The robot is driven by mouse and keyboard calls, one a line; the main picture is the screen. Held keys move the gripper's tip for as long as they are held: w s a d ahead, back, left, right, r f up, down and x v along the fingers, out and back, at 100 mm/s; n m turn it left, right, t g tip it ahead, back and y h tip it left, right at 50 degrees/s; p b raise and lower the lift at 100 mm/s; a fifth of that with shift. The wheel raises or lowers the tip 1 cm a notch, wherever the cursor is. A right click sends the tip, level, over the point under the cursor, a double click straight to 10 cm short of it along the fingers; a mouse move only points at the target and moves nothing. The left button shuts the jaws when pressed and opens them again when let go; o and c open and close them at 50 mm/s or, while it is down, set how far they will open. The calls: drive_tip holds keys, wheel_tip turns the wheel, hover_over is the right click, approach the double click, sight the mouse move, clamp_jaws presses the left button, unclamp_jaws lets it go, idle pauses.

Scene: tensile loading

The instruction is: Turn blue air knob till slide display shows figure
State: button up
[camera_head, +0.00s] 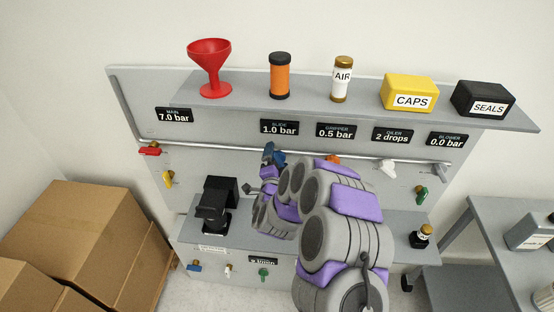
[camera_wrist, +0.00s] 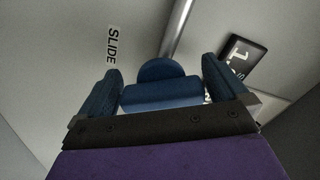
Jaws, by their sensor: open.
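The blue air knob (camera_head: 269,152) sits on the pipe below the slide display (camera_head: 279,127), which reads 1.0 bar. In the wrist view the blue knob (camera_wrist: 162,95) lies between the two fingers of my gripper (camera_wrist: 161,72), beside the SLIDE label (camera_wrist: 112,45). The fingers are apart, one on each side of the knob. Whether either finger touches it I cannot tell. Part of the slide display (camera_wrist: 240,58) shows at the upper right there. In the head view my arm hides much of the gripper.
The gripper display (camera_head: 336,131) reads 0.5 bar. A red knob (camera_head: 150,149), an orange knob (camera_head: 334,158) and a white knob (camera_head: 387,166) share the pipe. A black stand (camera_head: 217,203) is at the lower left of my arm. A shelf with several items runs above.

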drive_tip(key=shift+w, duration=0.4)
drive_tip(key=c, duration=0.8)
drive_tip(key=shift+c, duration=0.2)
